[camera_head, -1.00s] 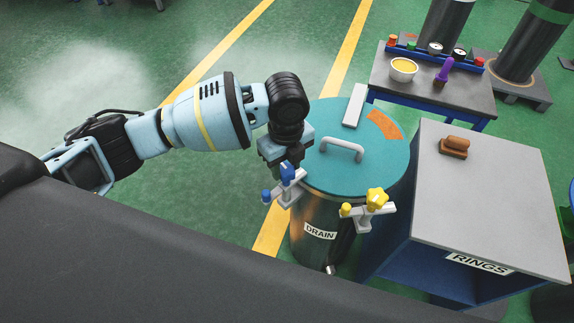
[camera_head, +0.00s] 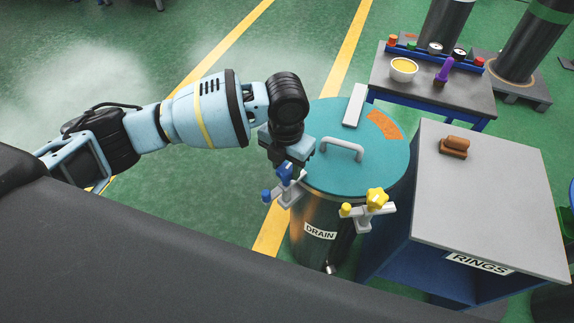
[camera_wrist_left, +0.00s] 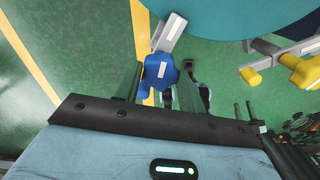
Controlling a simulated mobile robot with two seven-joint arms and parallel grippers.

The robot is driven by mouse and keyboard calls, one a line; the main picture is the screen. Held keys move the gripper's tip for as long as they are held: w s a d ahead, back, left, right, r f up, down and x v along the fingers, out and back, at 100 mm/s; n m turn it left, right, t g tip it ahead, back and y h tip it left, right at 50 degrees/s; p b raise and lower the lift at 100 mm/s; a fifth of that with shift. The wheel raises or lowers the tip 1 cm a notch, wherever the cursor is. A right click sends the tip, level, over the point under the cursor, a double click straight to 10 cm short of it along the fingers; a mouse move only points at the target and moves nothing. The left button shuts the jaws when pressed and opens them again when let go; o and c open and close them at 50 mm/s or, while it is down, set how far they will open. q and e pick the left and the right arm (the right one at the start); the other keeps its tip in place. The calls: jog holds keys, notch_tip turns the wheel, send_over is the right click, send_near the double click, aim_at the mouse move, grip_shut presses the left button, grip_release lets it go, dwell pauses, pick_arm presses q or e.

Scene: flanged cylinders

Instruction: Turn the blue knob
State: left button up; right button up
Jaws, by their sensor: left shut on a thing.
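The blue knob (camera_head: 285,172) sits on a white fitting at the left rim of the teal-lidded drum (camera_head: 332,180). In the left wrist view the blue knob (camera_wrist_left: 160,74) lies between the two fingers. My left gripper (camera_head: 286,160) points down over it and is shut on it; the wrist view shows the same gripper (camera_wrist_left: 160,90) around the knob. The gripper body hides part of the knob in the head view. My right gripper is not in view.
A yellow star knob (camera_head: 377,197) is on a second fitting at the drum's front right. The lid has a white handle (camera_head: 341,148). A grey-topped cabinet (camera_head: 490,200) stands close on the right; a bench (camera_head: 430,85) is behind. Open green floor lies left.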

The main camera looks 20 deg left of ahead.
aim_at(286, 168)
pick_arm(q)
jog(key=shift+m, duration=0.6)
jog(key=o, duration=0.5)
jog(key=shift+m, duration=0.4)
jog(key=o, duration=0.4)
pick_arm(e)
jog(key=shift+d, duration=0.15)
pick_arm(q)
jog(key=shift+r+p, duration=1.2)
jog(key=shift+r, duration=1.9)
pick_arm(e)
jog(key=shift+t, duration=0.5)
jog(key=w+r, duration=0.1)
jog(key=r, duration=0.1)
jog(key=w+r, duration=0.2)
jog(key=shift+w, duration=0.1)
pick_arm(q)
jog(key=shift+f, duration=0.1)
